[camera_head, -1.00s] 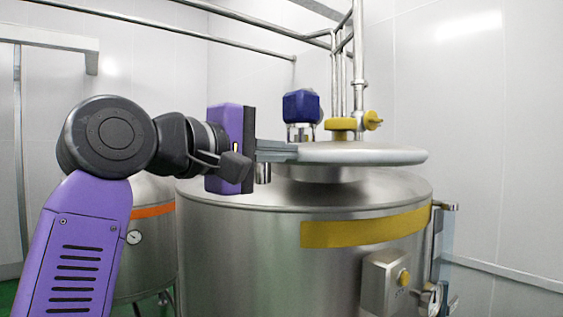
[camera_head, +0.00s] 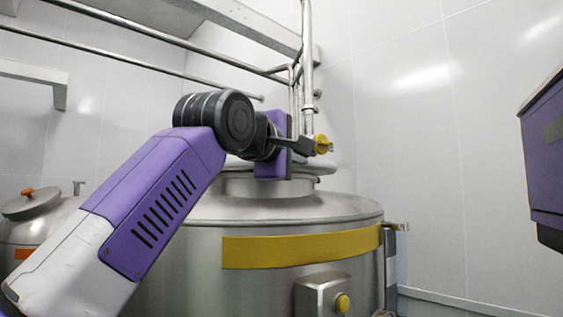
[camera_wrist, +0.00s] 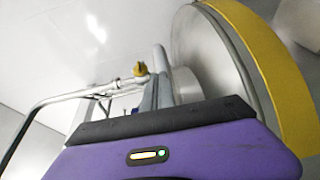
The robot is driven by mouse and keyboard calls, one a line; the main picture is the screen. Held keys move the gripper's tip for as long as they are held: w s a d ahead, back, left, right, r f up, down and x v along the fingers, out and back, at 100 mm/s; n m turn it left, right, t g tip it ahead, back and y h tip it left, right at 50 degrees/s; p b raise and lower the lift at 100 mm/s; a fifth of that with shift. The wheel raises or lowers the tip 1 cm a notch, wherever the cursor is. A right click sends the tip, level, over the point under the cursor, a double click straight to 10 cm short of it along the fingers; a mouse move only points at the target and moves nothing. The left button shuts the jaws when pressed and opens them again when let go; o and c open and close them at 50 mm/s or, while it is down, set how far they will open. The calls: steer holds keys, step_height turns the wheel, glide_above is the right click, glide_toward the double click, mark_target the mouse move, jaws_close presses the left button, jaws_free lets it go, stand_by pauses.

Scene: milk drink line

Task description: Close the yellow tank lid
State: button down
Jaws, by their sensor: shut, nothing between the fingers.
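The steel tank (camera_head: 200,275) with the yellow band (camera_head: 300,249) fills the lower middle of the head view. Its round steel lid (camera_head: 322,168) shows edge-on above the raised neck (camera_head: 240,187) and looks nearly level. My gripper hides much of it, so I cannot tell whether it is fully seated. In the wrist view my gripper's grey fingers (camera_wrist: 160,75) are shut and empty, pointing toward the wall and pipes. Contact with the lid cannot be told.
A yellow valve fitting (camera_head: 322,145) stands behind my gripper, near vertical pipes (camera_head: 307,60). A control box (camera_head: 322,295) juts from the tank's front. A smaller tank with an orange-knobbed lid (camera_head: 30,204) stands at left. Space above the tank's right side is open.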

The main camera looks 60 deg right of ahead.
steer(key=d, duration=0.2)
steer(key=w+d, duration=0.1)
steer(key=d, duration=0.1)
steer(key=w+d, duration=0.1)
steer(key=d, duration=0.2)
steer(key=shift+w+d, duration=0.55)
steer(key=shift+d, duration=0.4)
